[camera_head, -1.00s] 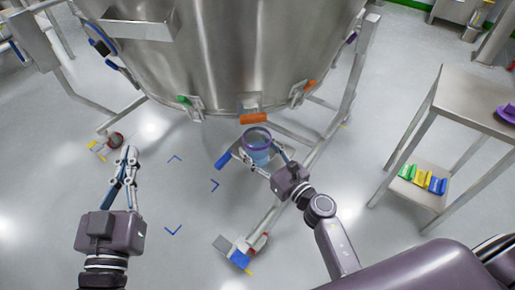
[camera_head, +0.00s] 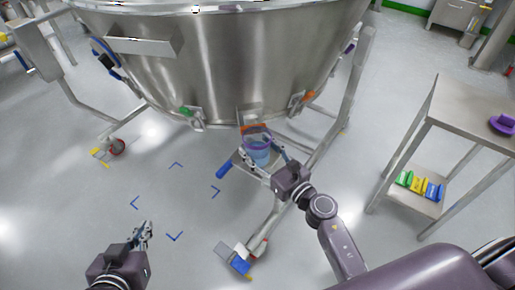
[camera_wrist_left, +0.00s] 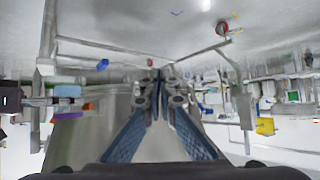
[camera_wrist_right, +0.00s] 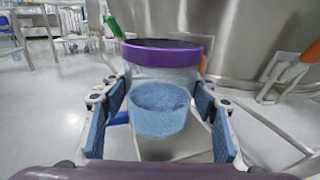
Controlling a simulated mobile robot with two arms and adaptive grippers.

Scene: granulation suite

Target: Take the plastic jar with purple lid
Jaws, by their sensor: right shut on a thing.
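The clear plastic jar (camera_head: 258,153) has a purple ring at its top and blue contents. It stands out under the rim of the big steel vessel, between the fingers of my right gripper (camera_head: 262,160). The right wrist view shows the jar (camera_wrist_right: 160,108) upright, with blue finger pads at both sides; my right gripper is shut on it. The purple top ring (camera_wrist_right: 162,60) looks open in the middle. My left gripper (camera_head: 146,229) is low at the left over the floor, away from the jar. Its fingers (camera_wrist_left: 158,78) converge at the tips, shut and empty.
The steel vessel (camera_head: 230,70) on its wheeled frame fills the back, with an orange clamp (camera_head: 300,100) near the jar. A steel side table (camera_head: 465,105) at the right carries a purple lid-like piece (camera_head: 503,124); coloured items (camera_head: 418,185) lie on its shelf.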

